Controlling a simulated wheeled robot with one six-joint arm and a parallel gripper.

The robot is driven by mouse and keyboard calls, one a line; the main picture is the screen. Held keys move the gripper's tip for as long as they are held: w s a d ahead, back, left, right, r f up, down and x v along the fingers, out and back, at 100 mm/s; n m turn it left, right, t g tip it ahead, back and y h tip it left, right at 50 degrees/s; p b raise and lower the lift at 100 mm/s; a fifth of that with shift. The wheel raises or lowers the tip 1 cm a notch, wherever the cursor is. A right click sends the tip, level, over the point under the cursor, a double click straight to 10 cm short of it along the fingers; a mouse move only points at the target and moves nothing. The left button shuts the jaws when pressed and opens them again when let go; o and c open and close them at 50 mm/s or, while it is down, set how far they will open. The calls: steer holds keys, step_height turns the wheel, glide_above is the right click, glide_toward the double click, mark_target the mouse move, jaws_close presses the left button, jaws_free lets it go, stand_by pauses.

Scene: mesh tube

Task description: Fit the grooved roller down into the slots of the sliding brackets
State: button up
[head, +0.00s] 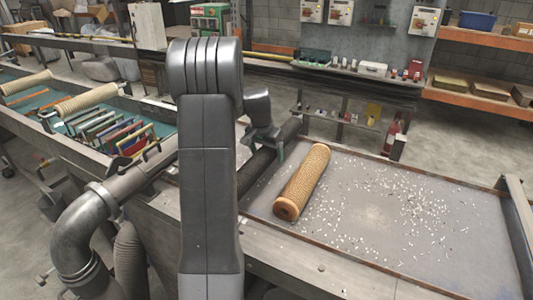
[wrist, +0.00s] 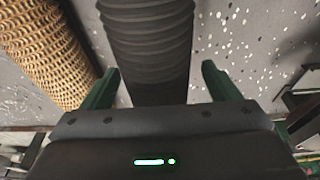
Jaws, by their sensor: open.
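The grooved roller (wrist: 150,25) is dark and ribbed, and in the wrist view it runs from the top edge down between my fingers. In the head view a dark cylinder (head: 258,166), apparently the same roller, lies along the left side of the grey table, partly behind my arm. My gripper (wrist: 163,82) is open, with its green fingers on either side of the roller and gaps showing at both. In the head view my gripper (head: 280,151) is above the roller's far part, mostly hidden. I cannot clearly make out the sliding brackets.
A tan mesh tube (head: 302,182) lies on the table beside the dark cylinder, to its right; it also shows at left in the wrist view (wrist: 45,50). White bits cover the grey tabletop (head: 450,190). A raised frame (head: 518,225) bounds the right side.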

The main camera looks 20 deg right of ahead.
steer(key=b+v, duration=0.1)
steer(key=v, duration=1.2)
steer(key=shift+r, duration=0.15)
steer(key=shift+s, duration=0.1)
steer(key=p+x, duration=0.1)
steer(key=x, duration=1.2)
steer(key=shift+f, duration=0.25)
steer(key=shift+r+p, duration=0.3)
steer(key=shift+p, duration=0.1)
